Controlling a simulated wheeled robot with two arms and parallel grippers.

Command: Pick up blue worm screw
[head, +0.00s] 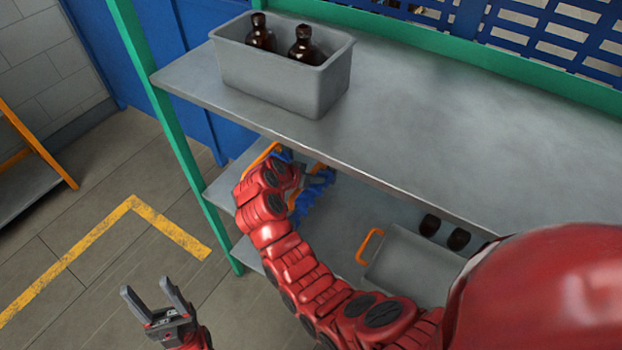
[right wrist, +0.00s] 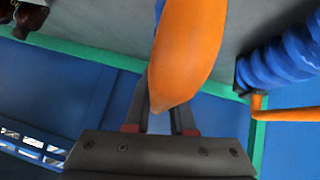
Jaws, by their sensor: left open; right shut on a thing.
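Blue ribbed worm-screw parts (head: 316,190) with orange ends show on the shelf level under the top board in the head view, partly hidden by my right arm. In the right wrist view a blue spiral (right wrist: 283,65) with a thin orange rod is at the right, apart from the fingers. My right gripper (right wrist: 160,122) is shut on an orange handle (right wrist: 188,45) that rises between its fingers. Whether that handle joins a blue screw is hard to tell. My left gripper (head: 157,300) is open and empty above the floor.
A grey bin (head: 285,82) with two amber bottles (head: 303,45) stands on the top shelf (head: 430,120). Below, a grey tray (head: 415,268) with an orange handle lies near two dark bottles (head: 458,239). A green post (head: 165,120) bounds the shelf's left side.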

